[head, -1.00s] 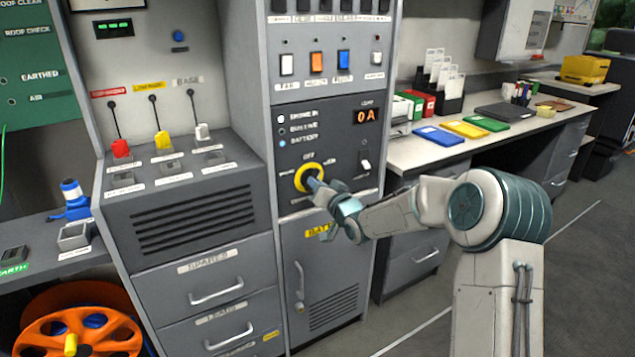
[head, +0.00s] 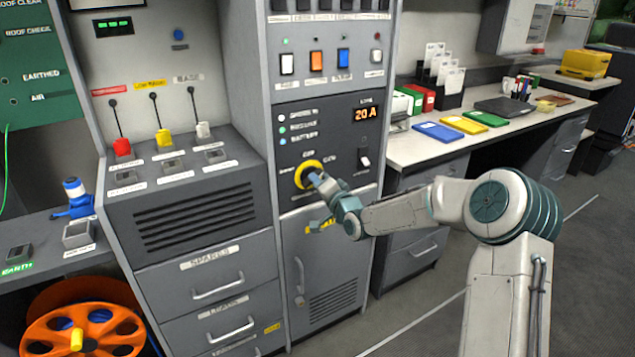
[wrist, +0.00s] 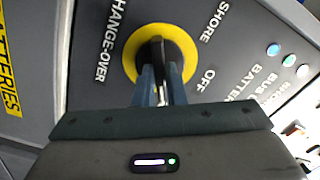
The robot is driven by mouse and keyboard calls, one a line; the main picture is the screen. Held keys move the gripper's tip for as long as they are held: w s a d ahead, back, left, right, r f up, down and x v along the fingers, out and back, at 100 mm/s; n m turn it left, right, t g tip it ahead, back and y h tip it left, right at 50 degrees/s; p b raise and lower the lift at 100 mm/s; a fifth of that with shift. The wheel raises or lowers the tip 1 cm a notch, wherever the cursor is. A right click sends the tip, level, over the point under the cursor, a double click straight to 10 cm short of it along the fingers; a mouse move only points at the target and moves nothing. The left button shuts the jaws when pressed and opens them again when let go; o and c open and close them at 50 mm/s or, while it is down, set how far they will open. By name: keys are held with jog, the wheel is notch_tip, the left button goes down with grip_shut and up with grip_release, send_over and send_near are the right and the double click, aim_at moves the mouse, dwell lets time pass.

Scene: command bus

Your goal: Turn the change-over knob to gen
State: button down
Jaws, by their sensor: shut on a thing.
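The change-over knob is a black bar handle (wrist: 158,55) on a yellow round plate (head: 303,184), on the grey panel of the middle cabinet. My gripper (head: 315,180) is shut on the handle, with a blue-grey finger on each side of it in the wrist view (wrist: 160,88). The handle bar runs up and down in the wrist view. SHORE and OFF labels show to its right there, and CHANGE-OVER to its left. GEN is hidden there by my gripper. I cannot tell which mark the handle points to. The load display (head: 367,114) reads 20 A.
Status lamps (head: 282,129) sit above the knob, and a small toggle switch (head: 364,157) to its right. A cabinet door with a handle (head: 299,280) is below. A desk (head: 450,145) with folders stands at right. The floor in front is clear.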

dwell(0.3)
jog(key=c, duration=1.5)
grip_release()
jog(key=p+v, duration=0.1)
jog(key=v, duration=1.2)
jog(key=shift+s+d, duration=0.25)
jog(key=shift+s, duration=0.1)
jog(key=shift+p, duration=0.3)
